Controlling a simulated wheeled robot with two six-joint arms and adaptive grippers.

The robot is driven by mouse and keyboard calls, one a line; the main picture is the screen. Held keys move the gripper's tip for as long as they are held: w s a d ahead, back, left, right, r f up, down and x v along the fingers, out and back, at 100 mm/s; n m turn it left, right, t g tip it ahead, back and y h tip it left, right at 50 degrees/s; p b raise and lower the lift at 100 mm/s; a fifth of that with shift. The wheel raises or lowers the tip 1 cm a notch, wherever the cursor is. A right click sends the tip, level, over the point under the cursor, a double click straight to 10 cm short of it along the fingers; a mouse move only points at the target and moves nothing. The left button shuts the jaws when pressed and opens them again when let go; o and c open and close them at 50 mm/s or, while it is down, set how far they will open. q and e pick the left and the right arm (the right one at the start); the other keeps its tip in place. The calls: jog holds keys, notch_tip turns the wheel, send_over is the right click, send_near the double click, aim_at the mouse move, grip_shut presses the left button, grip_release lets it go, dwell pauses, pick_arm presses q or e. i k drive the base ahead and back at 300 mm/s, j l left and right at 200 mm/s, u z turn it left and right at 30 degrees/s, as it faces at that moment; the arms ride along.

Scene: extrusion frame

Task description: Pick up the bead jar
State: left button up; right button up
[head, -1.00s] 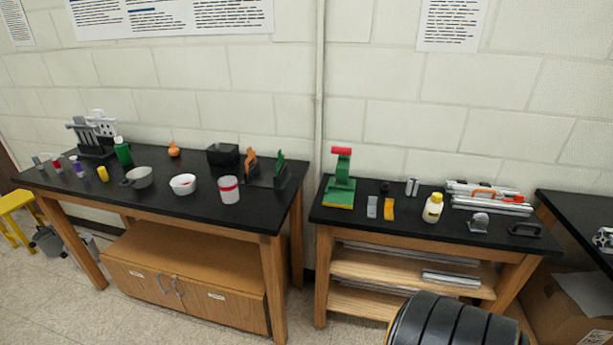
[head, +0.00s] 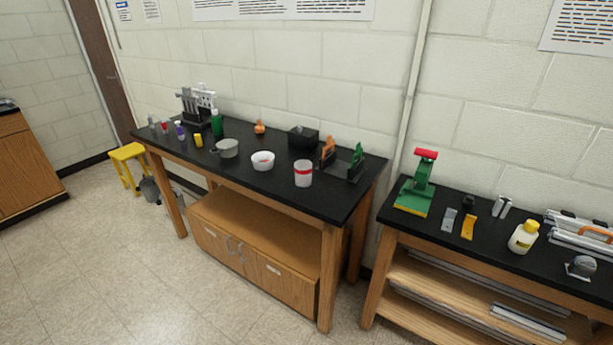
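A whitish cylindrical jar with a red band (head: 303,174) stands upright near the front right of the left black-topped table (head: 290,198). It looks most like the bead jar, but no label can be read and I cannot tell whether it holds beads. Nothing touches it. A white bowl with something red in it (head: 263,161) stands to its left. A green and orange clamp-like rack (head: 342,162) stands behind it to the right. Neither of my grippers is in view.
A grey pan (head: 228,149), a yellow cup (head: 198,141), a green bottle (head: 217,124) and a black box (head: 303,138) share the table. A second table at right holds a green press (head: 415,185) and a yellow-capped bottle (head: 523,236). The floor (head: 110,270) in front is clear; a yellow stool (head: 127,165) stands left.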

aim_at(303, 167)
jog(key=z, duration=0.35)
jog(key=i+j+z, duration=0.1)
jog(key=z, duration=0.3)
jog(key=j+z, duration=0.35)
jog(key=i+j+z, duration=0.1)
jog(key=j+z, duration=0.15)
jog(key=z, duration=0.15)
jog(key=j+z, duration=0.35)
jog(key=i+l, duration=0.05)
